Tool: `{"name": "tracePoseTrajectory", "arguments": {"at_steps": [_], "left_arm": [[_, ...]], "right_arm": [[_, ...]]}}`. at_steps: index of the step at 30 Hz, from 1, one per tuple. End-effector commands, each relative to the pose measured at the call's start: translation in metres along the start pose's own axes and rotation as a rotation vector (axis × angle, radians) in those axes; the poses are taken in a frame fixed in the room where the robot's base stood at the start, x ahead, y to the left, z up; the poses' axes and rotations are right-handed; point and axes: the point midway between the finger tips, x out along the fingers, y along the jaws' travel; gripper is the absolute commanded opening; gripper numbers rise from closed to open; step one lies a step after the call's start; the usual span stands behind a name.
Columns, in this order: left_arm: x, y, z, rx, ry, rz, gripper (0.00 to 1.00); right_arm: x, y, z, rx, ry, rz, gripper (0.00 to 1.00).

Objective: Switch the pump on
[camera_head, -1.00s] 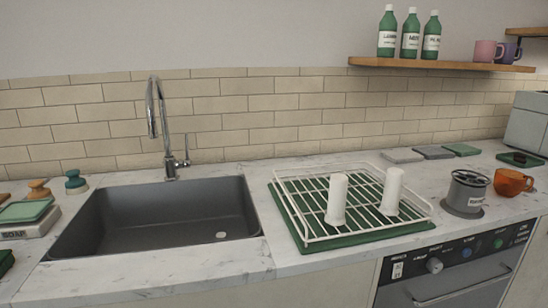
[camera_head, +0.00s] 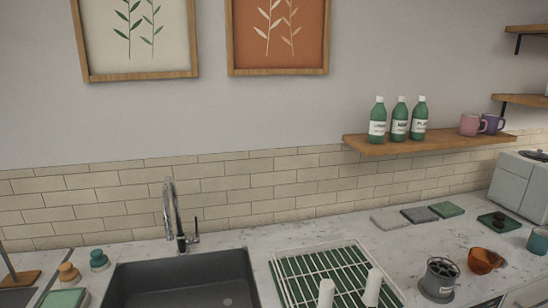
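No pump or pump switch can be made out in this view. The under-counter appliance front with knobs and buttons, seen earlier at the lower right, is now almost wholly below the frame.
A sink (camera_head: 125,287) with a chrome tap (camera_head: 177,215) is at the lower left. A wall shelf (camera_head: 375,149) carries green bottles (camera_head: 399,120) and mugs.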

Motion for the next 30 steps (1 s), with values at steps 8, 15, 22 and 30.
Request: {"name": "tracePoseTrajectory", "arguments": {"at_steps": [8, 15, 22, 30], "left_arm": [[-0.0042, -0.0023, 0.0029, 0.003, -0.024, -0.006, 0.00], [-0.0042, -0.0021, 0.0025, 0.003, -0.022, -0.006, 0.00], [-0.0042, -0.0021, 0.0023, 0.003, -0.022, -0.006, 0.00], [-0.0040, -0.0023, 0.0020, 0.003, -0.022, -0.006, 0.00]], "right_arm": [[-0.0041, 0.0022, 0.0027, -0.003, -0.023, 0.006, 0.43], [-0.0042, 0.0021, 0.0022, -0.003, -0.022, 0.006, 0.43], [-0.0042, 0.0020, 0.0019, -0.003, -0.021, 0.006, 0.43], [-0.0042, 0.0022, 0.0018, -0.003, -0.021, 0.006, 0.43]]}}
